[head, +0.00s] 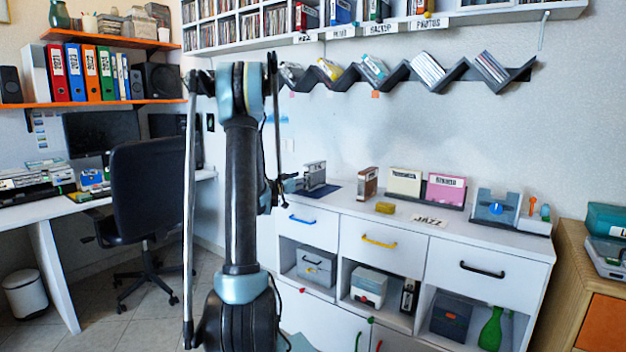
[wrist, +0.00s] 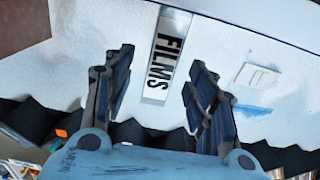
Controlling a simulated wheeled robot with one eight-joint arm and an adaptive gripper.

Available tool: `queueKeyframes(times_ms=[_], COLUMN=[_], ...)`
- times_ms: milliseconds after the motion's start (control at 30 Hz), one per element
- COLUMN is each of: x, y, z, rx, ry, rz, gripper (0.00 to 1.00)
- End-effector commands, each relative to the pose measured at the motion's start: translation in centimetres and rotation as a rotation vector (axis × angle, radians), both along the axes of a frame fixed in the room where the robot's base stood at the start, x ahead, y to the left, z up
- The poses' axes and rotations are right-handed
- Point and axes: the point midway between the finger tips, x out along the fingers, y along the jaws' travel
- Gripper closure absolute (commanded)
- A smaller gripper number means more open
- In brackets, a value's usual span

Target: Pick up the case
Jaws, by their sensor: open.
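Several cases are in view, and I cannot tell which one is meant. In the head view a brown case (head: 367,183) stands upright on the white cabinet top. Slim cases lean in the dark zigzag wall rack (head: 452,75), among them a white one (head: 427,68) and one at the right end (head: 493,67). My gripper shows in the wrist view (wrist: 160,68), open, with nothing between its fingers. A white label reading FILMS (wrist: 163,62) shows beyond the gap between the fingers. In the head view my arm hides part of the wall and shelves.
An upper shelf (head: 480,17) holds rows of cases. A desk chair (head: 150,190) stands at left. A wooden cabinet (head: 568,270) is at right.

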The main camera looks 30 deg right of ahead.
Motion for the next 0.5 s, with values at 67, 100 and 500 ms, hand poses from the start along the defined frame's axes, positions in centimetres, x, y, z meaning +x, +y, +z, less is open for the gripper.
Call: queueKeyframes(times_ms=[67, 100, 500], x=[0.1, 0.3, 2.1], y=[-0.3, -0.6, -4.7], z=[0.0, 0.0, 0.1], rx=[0.000, 0.000, 0.000], ry=[0.000, 0.000, 0.000], rz=[-0.001, -0.001, 0.000], gripper=[0.48, 0.48, 0.48])
